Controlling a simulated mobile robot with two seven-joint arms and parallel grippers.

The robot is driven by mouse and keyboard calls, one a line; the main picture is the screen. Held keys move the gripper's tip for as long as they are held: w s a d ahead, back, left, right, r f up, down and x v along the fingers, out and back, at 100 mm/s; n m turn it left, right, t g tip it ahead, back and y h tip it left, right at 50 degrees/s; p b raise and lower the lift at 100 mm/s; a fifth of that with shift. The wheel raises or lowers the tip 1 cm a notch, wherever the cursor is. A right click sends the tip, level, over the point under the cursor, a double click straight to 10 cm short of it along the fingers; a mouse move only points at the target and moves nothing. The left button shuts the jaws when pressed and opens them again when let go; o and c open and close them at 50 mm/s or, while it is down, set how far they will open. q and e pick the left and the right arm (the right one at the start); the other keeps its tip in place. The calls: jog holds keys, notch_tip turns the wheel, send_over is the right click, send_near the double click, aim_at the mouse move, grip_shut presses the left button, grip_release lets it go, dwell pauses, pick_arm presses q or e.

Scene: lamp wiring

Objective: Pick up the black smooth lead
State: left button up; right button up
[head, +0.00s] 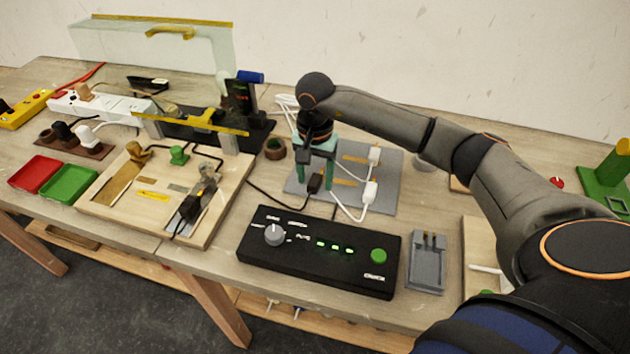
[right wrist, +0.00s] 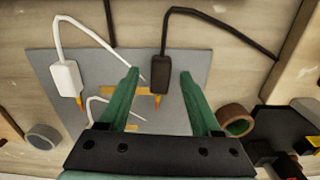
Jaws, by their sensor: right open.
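The black lead (head: 314,184) lies on the grey mat (head: 396,170) in front of the right gripper. In the right wrist view the black lead's block-shaped body (right wrist: 158,74) sits between the fingers, with an orange tip toward the palm and its cable curving away to the upper right. My right gripper (head: 316,187) points down over the mat, its green fingers open on either side of the lead. It also shows in the right wrist view (right wrist: 159,75), with gaps on both sides of the body. My left gripper is not in view.
White leads (head: 370,192) lie beside it on the mat, also seen in the right wrist view (right wrist: 67,78). A black control box (head: 320,275) stands in front. A brown ring (head: 274,148) and a wooden board (head: 110,200) lie to the left. A grey holder (head: 427,268) stands at the right.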

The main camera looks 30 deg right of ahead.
jog(key=shift+c, duration=0.3)
grip_shut()
dwell(0.4)
